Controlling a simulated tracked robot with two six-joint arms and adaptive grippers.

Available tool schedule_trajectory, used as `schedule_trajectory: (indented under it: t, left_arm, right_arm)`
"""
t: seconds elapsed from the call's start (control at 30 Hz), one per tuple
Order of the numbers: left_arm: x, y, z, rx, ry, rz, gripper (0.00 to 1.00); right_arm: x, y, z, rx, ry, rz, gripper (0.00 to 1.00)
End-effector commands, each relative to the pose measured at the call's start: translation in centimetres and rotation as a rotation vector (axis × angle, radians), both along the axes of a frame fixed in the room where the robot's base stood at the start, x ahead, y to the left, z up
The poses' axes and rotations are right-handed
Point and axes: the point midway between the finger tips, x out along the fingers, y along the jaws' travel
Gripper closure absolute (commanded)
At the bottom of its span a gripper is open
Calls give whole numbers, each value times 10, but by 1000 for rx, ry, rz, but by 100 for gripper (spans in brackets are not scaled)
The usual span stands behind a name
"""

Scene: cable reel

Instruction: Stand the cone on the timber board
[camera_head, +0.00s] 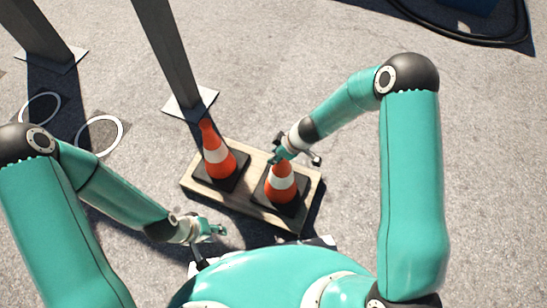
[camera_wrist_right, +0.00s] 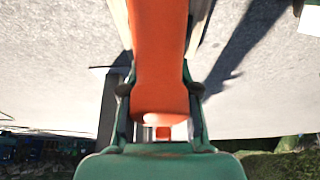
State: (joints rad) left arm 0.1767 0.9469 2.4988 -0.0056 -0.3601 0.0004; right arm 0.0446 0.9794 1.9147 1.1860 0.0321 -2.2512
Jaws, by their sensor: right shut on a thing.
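Two orange cones with white bands and dark square bases stand upright on the pale timber board (camera_head: 248,203) in the head view. The left cone (camera_head: 217,160) stands on the board's left part. The right cone (camera_head: 279,187) stands on its right part, and its base looks flat on the board. My right gripper (camera_head: 281,160) is shut on the right cone's top, and the cone's orange body (camera_wrist_right: 158,65) fills the middle of the right wrist view between the fingers. My left gripper (camera_head: 219,229) is empty, left of the board's front edge; its jaw opening is too small to tell.
Two grey posts stand on plates behind the board, the nearer post plate (camera_head: 190,103) close to the left cone. White rings (camera_head: 99,134) mark the ground at left. A black hose (camera_head: 480,38) lies at the top right. Open paving surrounds the board.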

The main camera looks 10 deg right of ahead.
Motion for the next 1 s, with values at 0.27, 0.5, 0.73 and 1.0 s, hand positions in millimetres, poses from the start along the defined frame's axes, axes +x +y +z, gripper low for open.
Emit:
schedule_trajectory:
  t: [0.27, 0.5, 0.73, 1.0]
  left_arm:
    - [0, 0, 0, 0, 0, 0, 60]
    - [0, 0, -2, 0, 0, 0, 60]
    - [0, 0, -2, 0, -1, 0, 60]
    - [0, 0, 9, 0, 0, 0, 60]
  right_arm:
    - [1, 0, 1, 1, -2, 0, 100]
    - [0, 0, -2, 0, 0, 1, 47]
    - [0, 0, -1, 0, 0, 1, 45]
    - [-2, -3, 13, 0, -2, 0, 45]
